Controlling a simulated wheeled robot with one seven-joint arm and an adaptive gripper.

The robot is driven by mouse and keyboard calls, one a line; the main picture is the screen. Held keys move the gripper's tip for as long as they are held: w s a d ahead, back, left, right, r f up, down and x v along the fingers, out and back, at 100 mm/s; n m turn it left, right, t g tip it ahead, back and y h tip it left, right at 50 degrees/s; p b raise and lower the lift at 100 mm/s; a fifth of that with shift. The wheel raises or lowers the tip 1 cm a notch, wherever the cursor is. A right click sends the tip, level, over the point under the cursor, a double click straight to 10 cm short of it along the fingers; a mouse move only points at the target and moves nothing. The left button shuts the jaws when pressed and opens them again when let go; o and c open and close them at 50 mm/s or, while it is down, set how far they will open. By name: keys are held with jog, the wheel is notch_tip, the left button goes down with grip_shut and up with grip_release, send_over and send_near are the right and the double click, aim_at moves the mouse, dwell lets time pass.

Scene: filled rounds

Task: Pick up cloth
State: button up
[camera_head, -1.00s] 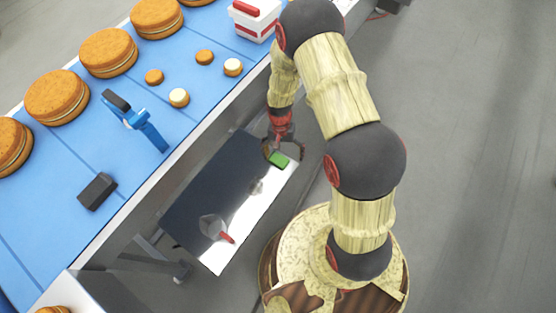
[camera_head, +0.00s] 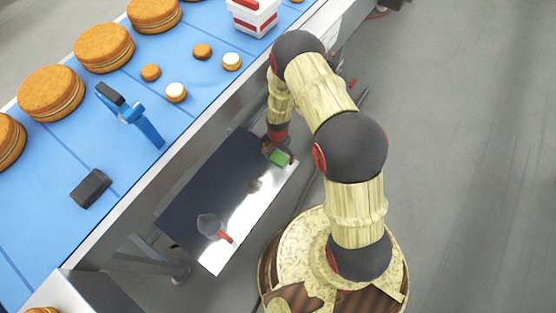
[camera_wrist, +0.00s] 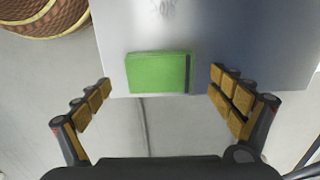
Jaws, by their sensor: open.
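The cloth (camera_head: 279,158) is a small green folded rectangle near the right end of a shiny metal side table. In the wrist view the cloth (camera_wrist: 158,73) lies flat near the table's edge, with a dark stripe at its right side. My gripper (camera_wrist: 160,92) is open, with one finger on each side of the cloth and nothing between the pads but the view of cloth and floor. In the head view my gripper (camera_head: 277,149) is at the cloth, mostly hidden by my arm.
The metal table (camera_head: 203,180) also bears a round-headed tool with a red handle (camera_head: 225,237). A blue conveyor (camera_head: 60,145) runs alongside, carrying large round cakes (camera_head: 104,48), small ones, a blue device (camera_head: 132,117), a dark block (camera_head: 90,188) and a white-red box (camera_head: 252,15).

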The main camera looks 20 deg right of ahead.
jog(key=shift+f, duration=0.95)
jog(key=shift+r, duration=0.1)
jog(key=shift+c, duration=0.4)
jog(key=c, duration=1.1)
jog(key=shift+c, duration=0.3)
